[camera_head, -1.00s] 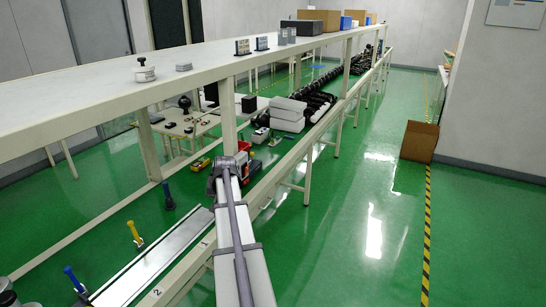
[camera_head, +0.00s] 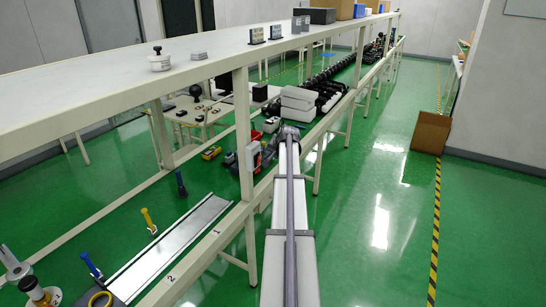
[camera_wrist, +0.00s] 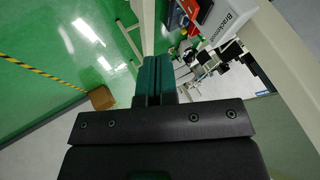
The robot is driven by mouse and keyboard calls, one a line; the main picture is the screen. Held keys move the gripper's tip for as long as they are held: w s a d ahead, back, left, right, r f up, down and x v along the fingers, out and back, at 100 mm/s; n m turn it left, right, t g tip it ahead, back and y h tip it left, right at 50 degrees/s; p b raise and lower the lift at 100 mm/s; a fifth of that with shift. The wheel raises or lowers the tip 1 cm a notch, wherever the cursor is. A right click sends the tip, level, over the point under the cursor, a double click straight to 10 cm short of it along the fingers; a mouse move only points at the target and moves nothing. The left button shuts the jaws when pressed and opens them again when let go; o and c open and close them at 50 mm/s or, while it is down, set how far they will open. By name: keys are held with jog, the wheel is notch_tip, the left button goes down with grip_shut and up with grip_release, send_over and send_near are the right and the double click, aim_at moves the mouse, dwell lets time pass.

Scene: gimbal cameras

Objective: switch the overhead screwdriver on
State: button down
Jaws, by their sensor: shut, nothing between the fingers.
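My gripper (camera_wrist: 153,65) shows in the wrist view with its dark green fingers together and nothing between them. In the head view my arm reaches forward along the bench, and its end is by a bench post; the fingers cannot be made out there. A small pale box (camera_head: 252,156) is on that post, just left of my arm's end. In the wrist view a white box with dark lettering (camera_wrist: 222,20) is ahead and to the right of the fingers, apart from them. I cannot identify an overhead screwdriver or its switch for certain.
The long white bench shelf (camera_head: 110,88) runs along the left. Tools with yellow (camera_head: 148,220) and blue (camera_head: 90,264) handles stand by a metal rail (camera_head: 170,245). A cardboard box (camera_head: 430,132) is on the right. The green floor between is clear.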

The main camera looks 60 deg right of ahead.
aim_at(259, 161)
jog(key=w+d+f+b, duration=0.2)
jog(key=w+f+b, duration=0.3)
jog(key=w, duration=0.3)
jog(key=shift+w+d+f, duration=0.2)
jog(key=shift+d+f, duration=0.05)
jog(key=shift+f, duration=0.2)
